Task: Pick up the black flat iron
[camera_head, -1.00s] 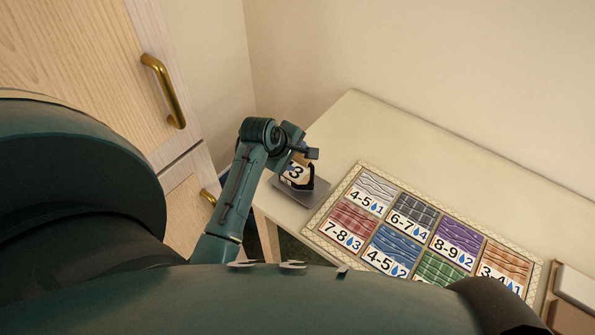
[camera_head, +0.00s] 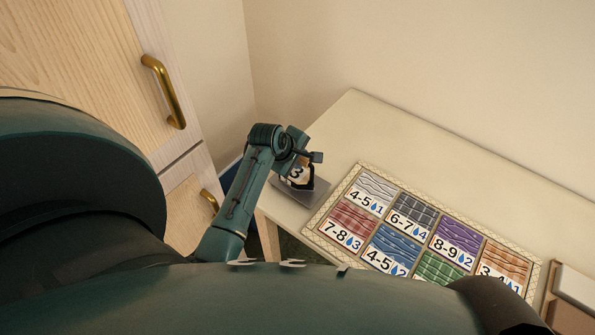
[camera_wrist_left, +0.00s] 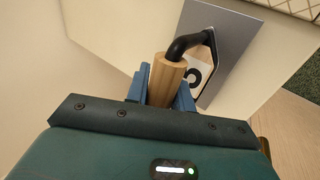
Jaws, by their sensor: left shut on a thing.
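The flat iron has a grey flat plate (camera_head: 312,193), a black bent neck and a wooden handle; the plate also shows in the left wrist view (camera_wrist_left: 232,40). A pale label with a black digit sits on it. My left gripper (camera_head: 302,160) is shut on the wooden handle (camera_wrist_left: 166,80), with a blue finger on each side in the left wrist view. The plate is at the left corner of the table; I cannot tell whether it touches the top. The gripper hides part of the handle in the head view. My right gripper is not in view.
A board of coloured, numbered squares (camera_head: 350,178) lies on the pale table (camera_head: 375,125), right of the plate. A wooden cabinet with brass handles (camera_head: 165,92) stands at the left. Walls close off the back. The table behind the board is clear.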

